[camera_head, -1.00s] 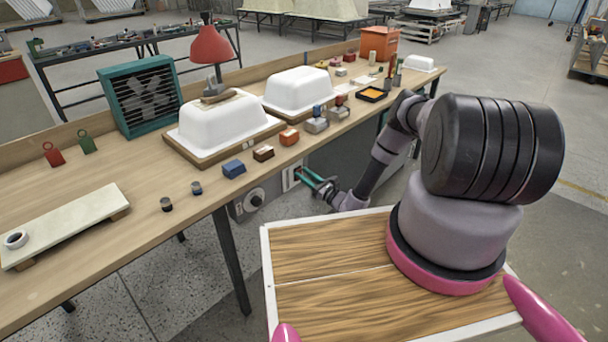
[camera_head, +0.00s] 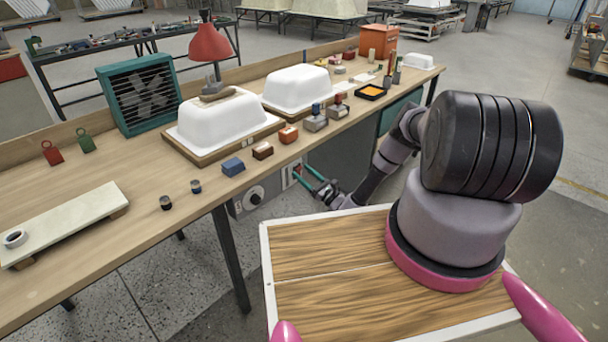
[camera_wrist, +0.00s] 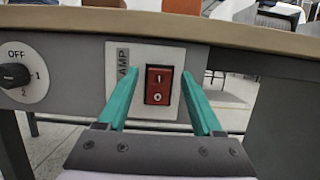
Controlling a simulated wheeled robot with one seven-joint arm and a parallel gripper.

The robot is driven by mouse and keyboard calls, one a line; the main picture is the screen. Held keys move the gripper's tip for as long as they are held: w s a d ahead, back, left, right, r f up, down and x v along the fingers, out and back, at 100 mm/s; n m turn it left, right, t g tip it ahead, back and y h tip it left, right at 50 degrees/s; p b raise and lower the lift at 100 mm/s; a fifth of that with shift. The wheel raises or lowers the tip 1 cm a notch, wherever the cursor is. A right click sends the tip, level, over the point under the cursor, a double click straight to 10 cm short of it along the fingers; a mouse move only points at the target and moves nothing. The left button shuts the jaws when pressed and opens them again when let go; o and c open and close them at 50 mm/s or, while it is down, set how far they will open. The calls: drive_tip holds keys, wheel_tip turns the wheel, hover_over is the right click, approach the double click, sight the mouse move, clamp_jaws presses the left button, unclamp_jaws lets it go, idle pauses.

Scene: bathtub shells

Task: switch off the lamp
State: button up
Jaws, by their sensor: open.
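The red desk lamp (camera_head: 210,42) stands on the workbench behind a white tub shell; I cannot tell whether it is lit. A red rocker switch (camera_wrist: 159,85), marked 1 above 0, sits on a pale plate (camera_wrist: 145,52) on the grey panel under the bench edge. The plate's label is partly readable as "AMP". I cannot tell which side of the rocker is pressed. My gripper (camera_wrist: 159,74) is open and empty, its green fingers either side of the switch in the wrist view. In the head view my gripper (camera_head: 302,172) is below the bench's front edge, near the panel.
A black rotary knob (camera_wrist: 14,75) marked OFF, 1, 2 is left of the plate. The bench top (camera_wrist: 200,30) overhangs above the switch. White tub shells (camera_head: 222,120), a teal fan (camera_head: 142,95) and several small blocks stand on the bench.

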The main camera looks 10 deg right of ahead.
drive_tip(key=v, duration=1)
drive_tip(key=shift+s+d, duration=0.2)
drive_tip(key=shift+s, duration=0.1)
drive_tip(key=w+a+r+n+g+y, duration=0.1)
drive_tip(key=w+r+n+g+y, duration=0.15)
drive_tip(key=r+n+g, duration=0.5)
drive_tip(key=w+a+r+n+g+y, duration=0.15)
drive_tip(key=r+n+g+y, duration=0.25)
drive_tip(key=r, duration=0.7)
drive_tip(key=s+a+r+n+g+h, duration=0.1)
drive_tip(key=s+r+n+g+h, duration=0.2)
drive_tip(key=r, duration=0.6)
drive_tip(key=s+a+r+n+g+h, duration=0.15)
drive_tip(key=r+n+g, duration=0.3)
drive_tip(key=r, duration=0.55)
drive_tip(key=s+d+r+n+t+h, duration=0.2)
drive_tip(key=s+r+h, duration=0.4)
drive_tip(key=s+r, duration=0.6)
drive_tip(key=s+d+r+n+t+h, duration=0.3)
drive_tip(key=s+r+t+h, duration=0.3)
drive_tip(key=s+r, duration=0.7)
drive_tip(key=shift+s+d+r+n+t+h, duration=0.2)
drive_tip(key=shift+d+r+n+t+h, duration=0.15)
drive_tip(key=shift+d+r, duration=0.4)
